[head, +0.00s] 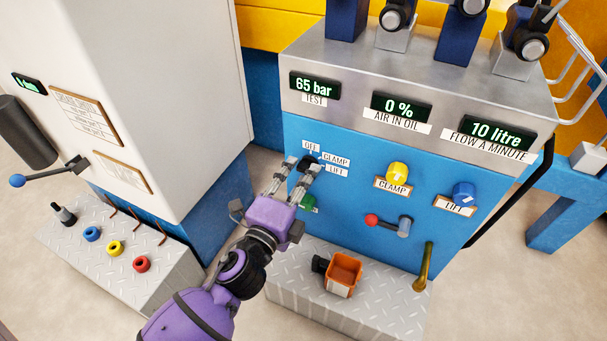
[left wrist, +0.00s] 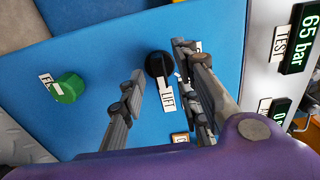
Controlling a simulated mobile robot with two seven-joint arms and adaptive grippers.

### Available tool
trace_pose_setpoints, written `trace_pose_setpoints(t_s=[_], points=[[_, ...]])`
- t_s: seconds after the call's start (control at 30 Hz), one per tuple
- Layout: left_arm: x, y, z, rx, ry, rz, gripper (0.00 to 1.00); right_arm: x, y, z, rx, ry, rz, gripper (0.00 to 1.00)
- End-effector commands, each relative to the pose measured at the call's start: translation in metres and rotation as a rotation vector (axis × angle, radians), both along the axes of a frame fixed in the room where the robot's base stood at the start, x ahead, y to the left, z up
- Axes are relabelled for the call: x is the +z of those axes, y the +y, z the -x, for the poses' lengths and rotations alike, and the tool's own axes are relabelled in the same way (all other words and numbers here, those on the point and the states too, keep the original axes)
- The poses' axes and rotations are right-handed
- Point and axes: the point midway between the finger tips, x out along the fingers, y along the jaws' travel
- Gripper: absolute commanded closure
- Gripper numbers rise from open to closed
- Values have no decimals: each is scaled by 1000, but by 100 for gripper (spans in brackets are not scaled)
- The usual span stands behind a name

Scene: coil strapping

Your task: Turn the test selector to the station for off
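The test selector is a black round knob (head: 309,161) on the blue panel, under the 65 bar TEST display (head: 315,86). Labels OFF (head: 311,147), CLAMP (head: 336,160) and LIFT (head: 338,171) stand around it. In the left wrist view the black knob (left wrist: 159,64) has a pale mark on the side towards the LIFT label (left wrist: 168,100). My left gripper (head: 304,164) is open, one finger on each side of the knob. In the left wrist view a gap shows beside the left finger; contact at the right finger I cannot tell. My right gripper is not in view.
A green knob (head: 308,202) sits below the selector, close to my left gripper. A yellow CLAMP knob (head: 397,172), a blue LIFT knob (head: 464,192) and a red-tipped lever (head: 388,222) are to the right. An orange bin (head: 343,273) stands on the plate below.

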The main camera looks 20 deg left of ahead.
Motion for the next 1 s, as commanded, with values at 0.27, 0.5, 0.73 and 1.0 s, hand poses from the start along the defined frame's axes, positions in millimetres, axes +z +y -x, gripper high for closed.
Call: trace_pose_setpoints(t_s=[0.27, 0.5, 0.73, 1.0], points=[[-1, -1, -17, 0, 1, 1, 70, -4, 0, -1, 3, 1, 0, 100], [0, -1, -17, 0, 1, 1, 76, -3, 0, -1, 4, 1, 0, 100], [0, 0, -17, 0, 1, 1, 100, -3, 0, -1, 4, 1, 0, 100], [0, -1, -17, 1, 2, 15, 100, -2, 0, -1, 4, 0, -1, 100]])
